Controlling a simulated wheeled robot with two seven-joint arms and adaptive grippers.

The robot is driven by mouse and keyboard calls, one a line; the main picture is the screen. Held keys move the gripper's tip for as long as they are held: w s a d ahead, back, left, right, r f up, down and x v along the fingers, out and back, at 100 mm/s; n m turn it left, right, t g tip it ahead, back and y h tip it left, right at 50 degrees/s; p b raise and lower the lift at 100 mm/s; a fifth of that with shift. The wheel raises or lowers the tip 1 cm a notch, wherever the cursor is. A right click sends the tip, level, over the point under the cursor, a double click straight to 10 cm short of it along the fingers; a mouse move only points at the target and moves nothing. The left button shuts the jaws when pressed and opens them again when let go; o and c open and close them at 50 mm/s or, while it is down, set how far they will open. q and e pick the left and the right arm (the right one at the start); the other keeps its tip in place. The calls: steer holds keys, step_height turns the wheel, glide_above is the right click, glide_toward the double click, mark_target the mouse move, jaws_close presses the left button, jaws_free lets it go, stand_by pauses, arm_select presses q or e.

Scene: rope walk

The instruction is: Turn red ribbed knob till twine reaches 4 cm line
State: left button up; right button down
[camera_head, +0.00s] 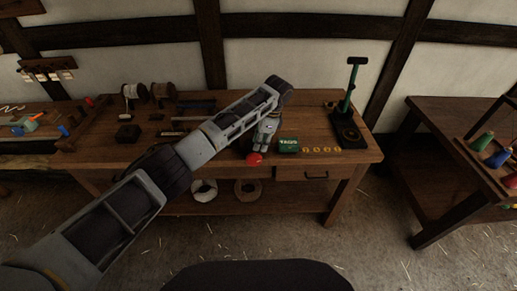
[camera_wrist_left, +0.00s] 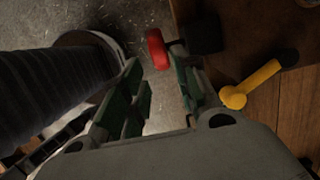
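The red knob (camera_head: 254,159) sits at the front edge of the workbench (camera_head: 225,155), just left of a green box. In the left wrist view the red knob (camera_wrist_left: 157,48) is joined to a dark block and lies just past the gap between my fingertips. Its ribs are too small to make out. My left gripper (camera_head: 262,142) reaches down over the bench front, close to the knob. In the left wrist view the gripper (camera_wrist_left: 157,75) is open, its green-padded fingers apart with nothing clearly held. The twine and the 4 cm line cannot be made out. My right gripper is out of view.
A yellow crank handle (camera_wrist_left: 250,85) is close to the right finger. The green box (camera_head: 288,146) marked TAGS and a green-posted stand (camera_head: 351,90) are on the bench's right side. Spools (camera_head: 134,92) stand at the back left. A side table (camera_head: 440,160) is at right.

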arm_select(q)
steer(key=shift+v, duration=1)
